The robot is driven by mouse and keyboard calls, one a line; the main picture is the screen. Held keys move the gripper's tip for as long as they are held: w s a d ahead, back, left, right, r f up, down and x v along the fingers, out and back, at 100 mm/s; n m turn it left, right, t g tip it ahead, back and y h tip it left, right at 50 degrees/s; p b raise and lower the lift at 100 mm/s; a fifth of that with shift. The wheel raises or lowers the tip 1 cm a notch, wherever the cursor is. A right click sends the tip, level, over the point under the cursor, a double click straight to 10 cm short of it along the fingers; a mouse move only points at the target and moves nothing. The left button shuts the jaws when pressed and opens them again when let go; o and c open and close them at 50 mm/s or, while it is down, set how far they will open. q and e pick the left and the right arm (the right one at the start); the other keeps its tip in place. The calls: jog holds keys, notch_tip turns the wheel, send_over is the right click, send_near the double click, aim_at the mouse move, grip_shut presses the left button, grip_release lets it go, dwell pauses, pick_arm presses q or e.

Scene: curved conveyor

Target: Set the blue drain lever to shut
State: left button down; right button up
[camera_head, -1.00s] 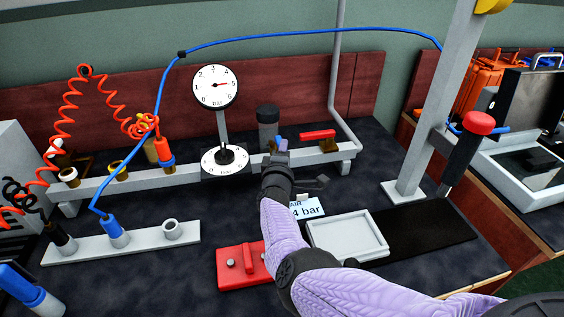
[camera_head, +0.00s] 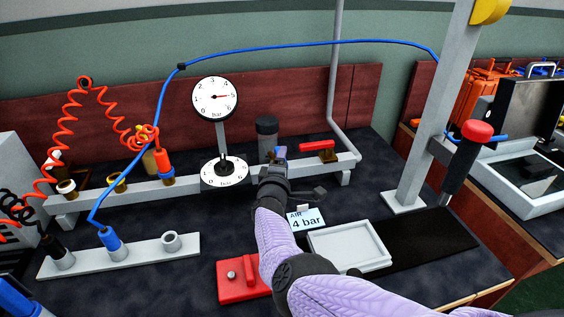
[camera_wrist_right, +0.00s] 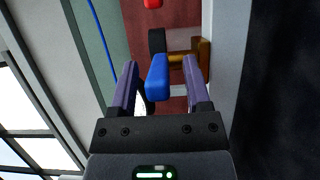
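The blue drain lever (camera_head: 281,152) shows just beyond my right gripper (camera_head: 273,172) at the rail in the camera_head view. In the right wrist view the blue lever (camera_wrist_right: 157,77) lies between the two purple fingers of my right gripper (camera_wrist_right: 160,64). The fingers are open, with a gap showing on each side of the lever. The lever's mount is partly hidden behind it, beside a brass fitting (camera_wrist_right: 187,57). My left gripper is not in view.
A red-handled valve (camera_head: 317,146) sits on the rail to the right. A dark cylinder (camera_head: 267,132) and a pressure gauge (camera_head: 214,98) stand nearby. A "4 bar" card (camera_head: 306,219), white tray (camera_head: 349,247) and red block (camera_head: 238,287) lie in front.

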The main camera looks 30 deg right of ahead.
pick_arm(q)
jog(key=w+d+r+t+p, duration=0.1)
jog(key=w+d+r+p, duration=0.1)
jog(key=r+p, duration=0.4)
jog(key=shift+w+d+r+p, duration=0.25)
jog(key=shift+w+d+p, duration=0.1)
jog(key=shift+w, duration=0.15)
pick_arm(e)
jog(key=v, duration=1)
